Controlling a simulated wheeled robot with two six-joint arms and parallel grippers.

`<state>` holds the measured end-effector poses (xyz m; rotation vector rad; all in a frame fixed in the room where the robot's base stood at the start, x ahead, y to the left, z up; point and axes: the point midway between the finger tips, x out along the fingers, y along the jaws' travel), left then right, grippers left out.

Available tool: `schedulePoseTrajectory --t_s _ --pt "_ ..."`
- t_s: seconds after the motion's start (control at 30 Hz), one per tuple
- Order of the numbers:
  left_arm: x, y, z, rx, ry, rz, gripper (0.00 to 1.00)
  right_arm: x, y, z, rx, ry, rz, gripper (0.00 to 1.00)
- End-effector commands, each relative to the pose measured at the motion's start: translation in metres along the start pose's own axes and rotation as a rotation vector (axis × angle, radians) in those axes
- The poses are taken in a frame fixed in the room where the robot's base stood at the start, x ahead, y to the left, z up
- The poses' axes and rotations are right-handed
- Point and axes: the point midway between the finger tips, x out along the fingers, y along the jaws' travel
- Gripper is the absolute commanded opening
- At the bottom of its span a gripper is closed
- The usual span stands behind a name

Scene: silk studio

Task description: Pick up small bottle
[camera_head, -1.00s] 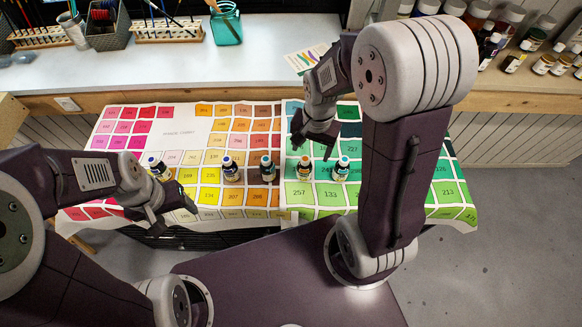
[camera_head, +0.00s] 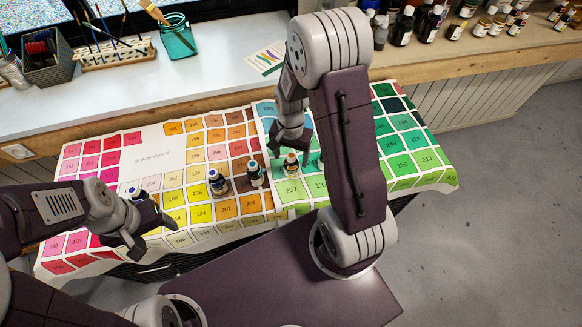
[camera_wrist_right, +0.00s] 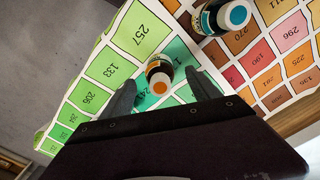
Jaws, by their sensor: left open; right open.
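Several small dark bottles stand upright on the colour chart. An orange-capped bottle (camera_head: 291,165) is just below my right gripper (camera_head: 291,150). In the right wrist view the orange-capped bottle (camera_wrist_right: 158,72) shows between the two open fingers (camera_wrist_right: 162,82), apart from both. A teal-capped bottle (camera_head: 254,175) stands to its left and also shows in the right wrist view (camera_wrist_right: 215,20). Further left are a blue-capped bottle (camera_head: 217,182) and another (camera_head: 133,193) beside my left gripper (camera_head: 153,237), which is open and empty. A further bottle on the right is mostly hidden by my right arm.
The colour chart (camera_head: 170,150) covers the low table. Behind it, a white counter (camera_head: 110,105) holds a brush rack (camera_head: 115,52), a teal jar (camera_head: 177,38) and a paper card (camera_head: 265,58). More bottles (camera_head: 432,22) line the back right. Open floor (camera_head: 490,240) lies to the right.

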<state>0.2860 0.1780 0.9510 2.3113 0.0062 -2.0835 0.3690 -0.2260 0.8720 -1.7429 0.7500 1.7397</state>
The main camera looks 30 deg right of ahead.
Motion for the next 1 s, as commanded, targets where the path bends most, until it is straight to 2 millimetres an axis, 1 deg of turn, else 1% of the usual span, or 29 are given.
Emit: schedulePoseTrajectory --t_s 0.03,0.1,0.2,0.3,0.47,0.57,0.6,0.67,0.7,0.73,0.93,1.0 --pt "0.001 0.000 0.000 0.000 0.000 0.000 0.67 0.011 0.001 -0.001 0.001 -0.006 0.005 0.71" --pt "0.001 0.000 0.000 0.000 0.000 0.000 0.67 0.024 0.001 -0.003 0.000 -0.005 0.004 0.71" --pt "0.003 0.000 0.000 0.000 0.000 0.000 0.67 0.037 0.001 -0.002 0.000 -0.004 0.003 0.71" --pt "0.003 0.000 0.000 0.000 0.000 0.000 0.67 0.041 0.000 -0.003 0.000 -0.001 0.001 0.71" --pt "0.003 0.000 0.000 0.000 0.000 0.000 0.67 0.041 0.000 -0.003 0.000 -0.001 0.000 0.71" --pt "0.003 0.000 0.000 0.000 0.000 0.000 0.67 0.041 0.000 -0.003 0.000 -0.001 0.001 0.46" --pt "0.003 0.000 0.000 0.000 0.000 0.000 0.67 0.041 0.000 -0.003 0.000 -0.001 0.001 0.35" --pt "0.003 0.000 0.000 0.000 0.000 0.000 0.67 0.041 0.000 -0.003 0.000 -0.001 0.001 0.18" --pt "0.003 0.000 0.000 0.000 0.000 0.000 0.67 0.041 0.000 -0.003 0.000 -0.001 0.001 0.07" --pt "0.003 0.000 0.000 0.000 0.000 0.000 0.67 0.041 0.000 -0.003 0.000 -0.001 0.001 0.00" --pt "0.002 0.000 0.000 0.000 0.000 0.000 0.67 0.040 0.000 -0.003 0.000 0.000 0.000 0.00" --pt "0.001 0.000 0.000 0.000 0.000 0.000 0.67 0.033 0.000 -0.003 0.000 0.000 0.000 0.00"
